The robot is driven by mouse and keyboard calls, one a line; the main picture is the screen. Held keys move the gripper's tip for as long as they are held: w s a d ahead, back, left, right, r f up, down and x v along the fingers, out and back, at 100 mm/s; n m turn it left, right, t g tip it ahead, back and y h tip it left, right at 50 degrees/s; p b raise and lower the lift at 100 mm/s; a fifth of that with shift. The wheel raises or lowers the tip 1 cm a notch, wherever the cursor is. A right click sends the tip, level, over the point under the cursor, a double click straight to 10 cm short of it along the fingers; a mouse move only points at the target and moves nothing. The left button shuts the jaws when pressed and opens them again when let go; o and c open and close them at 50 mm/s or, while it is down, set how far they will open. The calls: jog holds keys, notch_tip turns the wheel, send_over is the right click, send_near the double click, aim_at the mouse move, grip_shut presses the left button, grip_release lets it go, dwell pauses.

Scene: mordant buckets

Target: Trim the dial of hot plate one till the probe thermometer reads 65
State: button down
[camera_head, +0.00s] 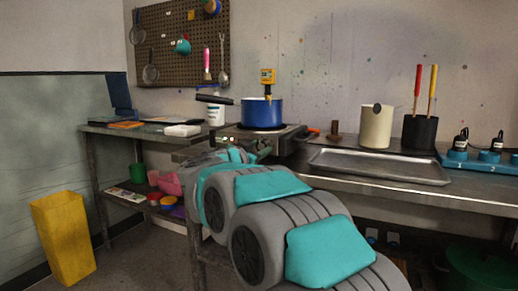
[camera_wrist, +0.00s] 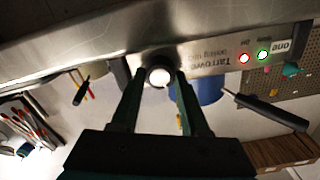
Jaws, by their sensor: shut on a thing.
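In the wrist view, which is upside down, my gripper (camera_wrist: 159,78) has its two fingers on either side of the round dial (camera_wrist: 160,75) and is shut on it. The dial sits on the steel front panel of hot plate one (camera_wrist: 205,62), next to a red and a green lamp and a label "one". In the head view, hot plate one (camera_head: 286,141) carries a blue pot (camera_head: 262,112). The yellow probe thermometer (camera_head: 267,77) stands up at the pot; its reading is too small to make out. My arm hides the dial in the head view.
A steel tray (camera_head: 380,166), a cream pot (camera_head: 376,127) and a black pot (camera_head: 419,133) with red and yellow handles stand to the right. The blue pot's dark handle (camera_head: 214,99) sticks out left. A yellow bin (camera_head: 64,238) stands on the floor at left.

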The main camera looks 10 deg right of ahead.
jog(key=m, duration=0.3)
jog(key=shift+m, duration=0.4)
jog(key=shift+m+b, duration=0.45)
jog(key=shift+m, duration=1.05)
jog(key=shift+c, duration=2)
grip_release()
jog(key=v, duration=0.7)
jog(key=shift+s+a, duration=0.2)
jog(key=shift+s, duration=0.15)
